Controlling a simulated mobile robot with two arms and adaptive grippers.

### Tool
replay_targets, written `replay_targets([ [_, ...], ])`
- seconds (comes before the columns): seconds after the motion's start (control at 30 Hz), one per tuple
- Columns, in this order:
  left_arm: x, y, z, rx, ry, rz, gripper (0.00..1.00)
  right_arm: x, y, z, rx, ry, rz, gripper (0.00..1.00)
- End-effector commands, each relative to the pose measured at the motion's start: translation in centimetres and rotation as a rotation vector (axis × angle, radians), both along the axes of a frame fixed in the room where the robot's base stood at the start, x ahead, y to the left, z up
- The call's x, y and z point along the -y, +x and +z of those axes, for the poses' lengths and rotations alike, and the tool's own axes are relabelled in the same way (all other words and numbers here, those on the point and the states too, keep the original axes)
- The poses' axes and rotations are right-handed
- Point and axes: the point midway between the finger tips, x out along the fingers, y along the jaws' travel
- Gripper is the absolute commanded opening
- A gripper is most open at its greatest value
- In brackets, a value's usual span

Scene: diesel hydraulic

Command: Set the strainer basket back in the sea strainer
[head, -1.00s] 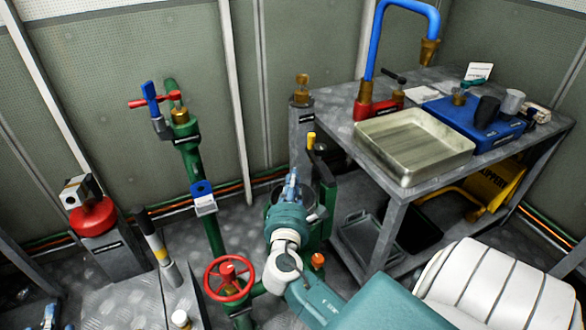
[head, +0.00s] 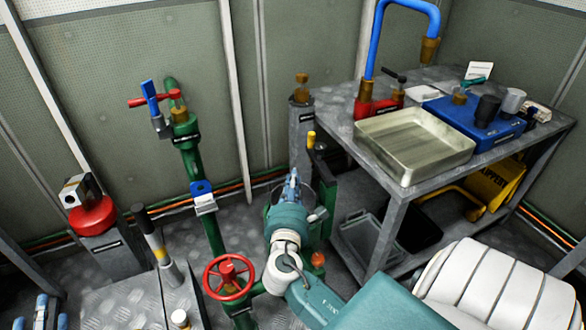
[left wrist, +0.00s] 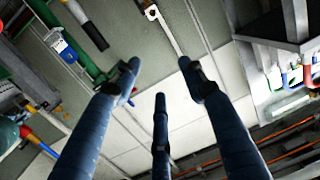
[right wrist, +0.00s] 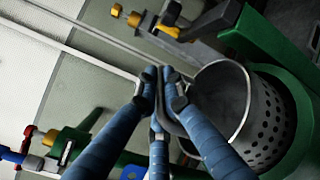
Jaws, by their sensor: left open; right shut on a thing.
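The strainer basket (right wrist: 264,128) is a grey metal cylinder with a perforated wall, seen from its open end in the right wrist view. My right gripper (right wrist: 163,88) is shut at its near rim side; the fingers hide the grip. Part of the green sea strainer (right wrist: 295,95) surrounds the basket's far side; how deep the basket sits is hidden. In the head view my right gripper (head: 292,186) is over the strainer (head: 326,190), and my arm hides most of the basket. My left gripper (head: 50,312) is open and empty at the lower left edge; its spread fingers show in the left wrist view (left wrist: 162,95).
A steel bench with a metal tray (head: 414,146), a blue box (head: 478,122) and a blue spout (head: 400,8) stands right of the strainer. A red handwheel (head: 229,277) and green pipe (head: 190,158) stand to its left. A yellow-topped post (head: 311,140) rises close behind the gripper.

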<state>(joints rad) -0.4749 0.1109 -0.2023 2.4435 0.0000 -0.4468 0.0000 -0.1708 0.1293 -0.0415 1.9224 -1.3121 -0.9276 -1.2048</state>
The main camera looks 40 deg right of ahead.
Motion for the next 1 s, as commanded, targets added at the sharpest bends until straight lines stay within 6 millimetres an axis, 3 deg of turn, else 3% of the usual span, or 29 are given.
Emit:
replay_targets([
  [1.0, 0.3, 0.2, 2.2, 0.093, -0.024, -0.005, 0.42, 0.0, 0.0, -0.4, 0.003, -0.001, 0.001, 0.0],
])
